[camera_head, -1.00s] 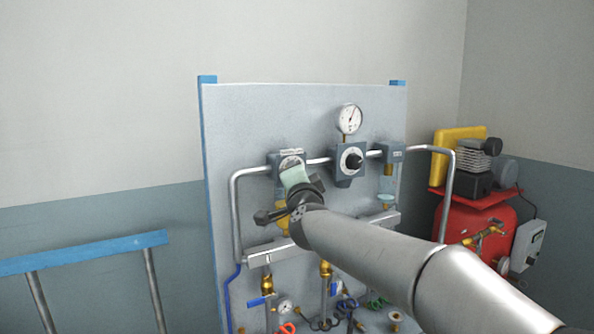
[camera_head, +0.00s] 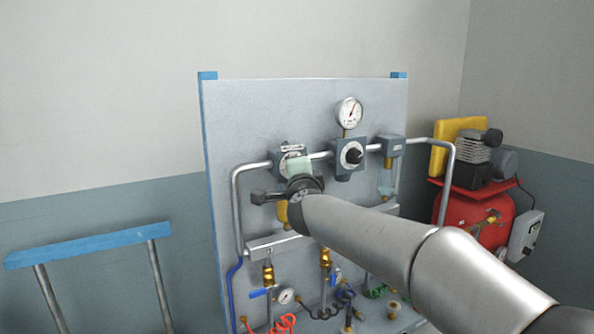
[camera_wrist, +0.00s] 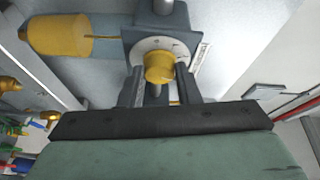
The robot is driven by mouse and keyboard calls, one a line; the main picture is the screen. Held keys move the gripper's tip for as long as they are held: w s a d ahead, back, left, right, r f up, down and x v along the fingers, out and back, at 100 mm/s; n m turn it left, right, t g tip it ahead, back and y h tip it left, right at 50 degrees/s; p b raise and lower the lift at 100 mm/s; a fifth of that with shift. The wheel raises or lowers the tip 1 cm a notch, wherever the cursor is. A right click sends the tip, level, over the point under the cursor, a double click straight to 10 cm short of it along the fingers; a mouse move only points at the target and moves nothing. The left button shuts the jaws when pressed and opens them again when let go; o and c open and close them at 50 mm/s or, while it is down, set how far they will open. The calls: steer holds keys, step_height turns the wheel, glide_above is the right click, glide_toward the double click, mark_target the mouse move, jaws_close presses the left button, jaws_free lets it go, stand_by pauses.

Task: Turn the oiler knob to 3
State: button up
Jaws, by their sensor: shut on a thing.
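The oiler (camera_head: 278,160) is the grey block at the left of the pipe on the panel, partly hidden behind my gripper in the head view. In the wrist view its brass-yellow knob (camera_wrist: 158,69) stands in front of a white dial (camera_wrist: 177,47). The dial's marks are too small to read. My gripper (camera_wrist: 159,84) faces the dial with its two dark fingers on either side of the knob, shut on it. The yellow oiler bowl (camera_wrist: 60,36) lies left in the wrist view. In the head view my gripper (camera_head: 297,163) covers the knob.
A regulator with a black knob (camera_head: 353,156) and a round gauge (camera_head: 348,112) sits just right of the oiler. Valves and hoses crowd the lower panel. A red compressor (camera_head: 470,205) stands right; a blue rail (camera_head: 88,246) stands left.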

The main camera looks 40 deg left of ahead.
steer(key=o, duration=1)
steer(key=shift+c, duration=0.2)
steer(key=b+v, duration=0.6)
steer(key=v, duration=1.1)
steer(key=shift+d, duration=0.2)
